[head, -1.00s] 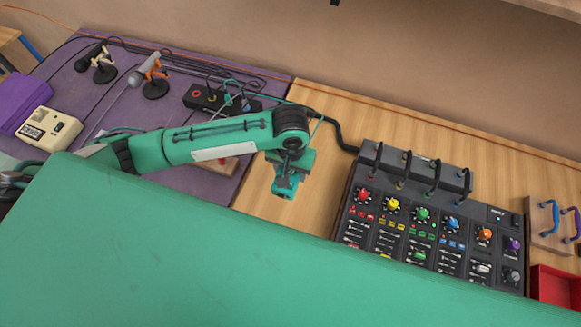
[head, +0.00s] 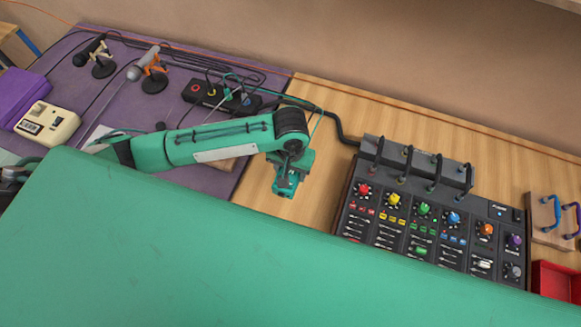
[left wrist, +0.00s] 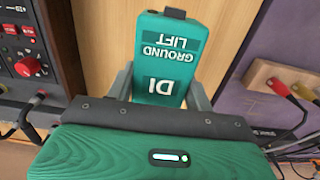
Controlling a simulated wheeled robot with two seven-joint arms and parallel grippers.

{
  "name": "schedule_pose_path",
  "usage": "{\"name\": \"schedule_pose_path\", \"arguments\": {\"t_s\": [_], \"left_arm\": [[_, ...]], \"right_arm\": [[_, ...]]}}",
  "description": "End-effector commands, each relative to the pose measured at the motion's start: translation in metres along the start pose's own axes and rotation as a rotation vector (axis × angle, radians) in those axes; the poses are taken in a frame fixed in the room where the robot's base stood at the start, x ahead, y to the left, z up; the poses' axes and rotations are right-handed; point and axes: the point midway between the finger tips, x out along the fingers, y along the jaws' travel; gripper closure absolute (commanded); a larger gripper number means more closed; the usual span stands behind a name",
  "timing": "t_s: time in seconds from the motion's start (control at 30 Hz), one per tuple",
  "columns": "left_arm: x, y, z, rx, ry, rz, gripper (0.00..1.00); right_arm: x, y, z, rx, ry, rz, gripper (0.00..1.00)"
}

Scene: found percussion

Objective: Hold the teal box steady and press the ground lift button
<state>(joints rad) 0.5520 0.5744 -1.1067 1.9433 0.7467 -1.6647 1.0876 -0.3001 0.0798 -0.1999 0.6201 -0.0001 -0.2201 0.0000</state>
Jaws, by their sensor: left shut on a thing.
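The teal box is marked GROUND LIFT and DI. It fills the top middle of the left wrist view (left wrist: 168,52), with its lettering upside down. A small dark tab (left wrist: 175,13) stands at its far end; I cannot tell whether it is the button. My left gripper (left wrist: 160,90) is shut on the box, one grey finger on each side. In the head view, my left gripper (head: 293,163) hangs over the wooden tabletop with the box (head: 286,185) below it. My right gripper is not in view.
A mixer (head: 420,222) with coloured knobs stands right of the box. A black pedal strip (head: 225,97), microphones (head: 155,70) and a cream device (head: 47,125) are on the purple cloth (head: 110,75). Bare wood (head: 330,155) lies between. A red tray (head: 558,282) is at far right.

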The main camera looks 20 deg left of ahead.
Motion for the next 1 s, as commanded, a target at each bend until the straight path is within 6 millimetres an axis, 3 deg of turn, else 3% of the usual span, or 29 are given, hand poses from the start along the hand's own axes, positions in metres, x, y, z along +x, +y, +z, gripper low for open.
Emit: {"name": "schedule_pose_path", "arguments": {"t_s": [1.0], "left_arm": [[0.031,0.000,0.000,0.000,0.000,0.001,0.78]], "right_arm": [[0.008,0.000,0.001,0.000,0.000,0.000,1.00]]}}
